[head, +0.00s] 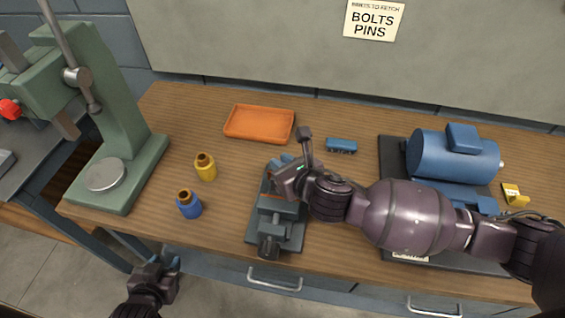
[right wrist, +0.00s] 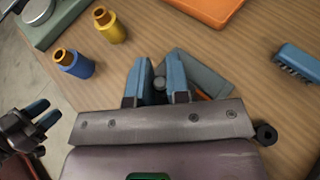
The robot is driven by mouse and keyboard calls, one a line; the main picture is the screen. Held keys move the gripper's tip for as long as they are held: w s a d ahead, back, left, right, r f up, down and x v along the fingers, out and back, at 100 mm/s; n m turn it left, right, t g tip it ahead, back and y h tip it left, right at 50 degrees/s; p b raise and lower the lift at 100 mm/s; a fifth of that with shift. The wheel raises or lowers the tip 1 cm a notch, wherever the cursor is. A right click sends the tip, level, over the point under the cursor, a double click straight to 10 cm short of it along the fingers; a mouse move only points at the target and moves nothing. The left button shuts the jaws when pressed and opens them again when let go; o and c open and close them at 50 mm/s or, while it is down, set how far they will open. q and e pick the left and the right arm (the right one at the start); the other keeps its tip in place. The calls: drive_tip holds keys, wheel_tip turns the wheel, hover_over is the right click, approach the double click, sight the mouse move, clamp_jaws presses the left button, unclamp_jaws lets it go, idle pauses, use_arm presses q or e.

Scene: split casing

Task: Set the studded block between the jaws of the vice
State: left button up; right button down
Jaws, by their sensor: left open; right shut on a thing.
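The vice (head: 276,224) is a grey-green tool with orange strips, standing near the bench's front edge. Part of it shows behind my fingers in the right wrist view (right wrist: 214,82). My right gripper (head: 283,162) is over the far end of the vice. Its blue fingers are shut on a small grey piece with a round stud (right wrist: 159,83), seemingly the studded block, mostly hidden by the fingers. I cannot tell whether it touches the vice jaws. My left gripper (head: 166,265) is open and empty, off the bench's front edge; it also shows in the right wrist view (right wrist: 34,112).
A yellow bottle (head: 206,168) and a blue bottle (head: 189,205) stand left of the vice. An orange tray (head: 259,123) and a blue toothed piece (head: 341,146) lie behind it. A blue motor (head: 450,158) is right, a green press (head: 125,150) left.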

drive_tip(key=shift+f+b, duration=1.2)
drive_tip(key=shift+f, duration=1)
idle(2.3)
drive_tip(key=c, duration=1)
unclamp_jaws()
drive_tip(key=shift+f, duration=0.2)
drive_tip(key=shift+r, duration=0.15)
wheel_tip(320, 180, up, 3)
drive_tip(key=p, duration=0.3)
drive_tip(key=shift+r, duration=2.45)
